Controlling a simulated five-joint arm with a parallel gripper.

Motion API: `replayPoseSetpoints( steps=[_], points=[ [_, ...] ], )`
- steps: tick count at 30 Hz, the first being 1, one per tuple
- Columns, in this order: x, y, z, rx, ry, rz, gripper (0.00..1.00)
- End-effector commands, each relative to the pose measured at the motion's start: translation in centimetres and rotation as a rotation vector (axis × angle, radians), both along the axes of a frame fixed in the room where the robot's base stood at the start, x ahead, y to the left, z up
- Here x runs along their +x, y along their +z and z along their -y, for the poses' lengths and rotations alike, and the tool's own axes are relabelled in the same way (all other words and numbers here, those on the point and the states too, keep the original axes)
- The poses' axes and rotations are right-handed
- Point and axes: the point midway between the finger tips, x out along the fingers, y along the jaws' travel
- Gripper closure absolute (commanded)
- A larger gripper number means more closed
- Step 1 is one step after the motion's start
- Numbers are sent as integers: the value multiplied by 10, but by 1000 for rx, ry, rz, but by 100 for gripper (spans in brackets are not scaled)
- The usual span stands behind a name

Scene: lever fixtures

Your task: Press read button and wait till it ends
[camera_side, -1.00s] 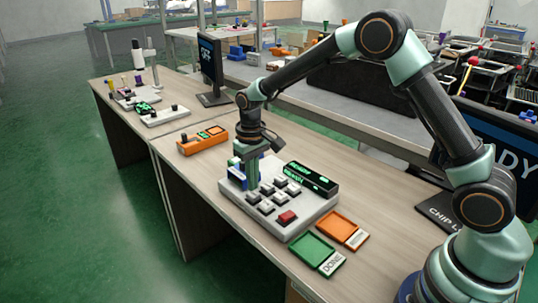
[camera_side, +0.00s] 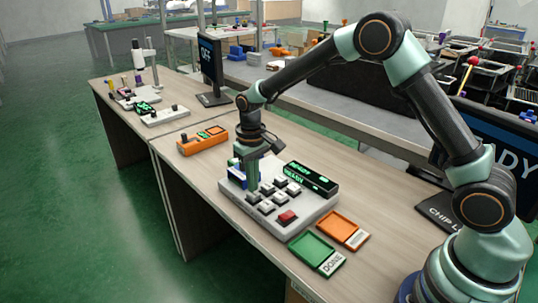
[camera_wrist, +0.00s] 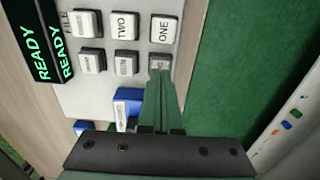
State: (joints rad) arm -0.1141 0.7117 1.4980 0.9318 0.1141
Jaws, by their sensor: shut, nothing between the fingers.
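A light grey control box (camera_side: 318,204) with several white keys and one red key (camera_side: 288,217) stands on the table. Its black display (camera_side: 311,179) shows green text, and both lines read READY in the wrist view (camera_wrist: 45,52). My gripper (camera_side: 253,192) is shut and empty, pointing down at the box's left part. In the wrist view, its fingertips (camera_wrist: 160,77) are at the edge of a white key (camera_wrist: 160,62) whose label is partly hidden. I cannot tell whether they touch it. Keys marked ONE (camera_wrist: 163,30) and TWO (camera_wrist: 124,26) are beside it.
A blue part (camera_wrist: 127,108) sits on the box close to the fingers. A green tray marked DONE (camera_side: 317,250) and an orange tray (camera_side: 342,228) lie to the front right. An orange device (camera_side: 203,141) and a monitor (camera_side: 211,68) stand further back.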

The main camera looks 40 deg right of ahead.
Motion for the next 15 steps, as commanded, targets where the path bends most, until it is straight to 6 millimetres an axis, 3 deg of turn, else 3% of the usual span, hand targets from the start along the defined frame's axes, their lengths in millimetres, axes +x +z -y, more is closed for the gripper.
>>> replayPoseSetpoints(
  steps=[15],
  points=[
    [0,-10,0,0,0,0,100]
  ],
)
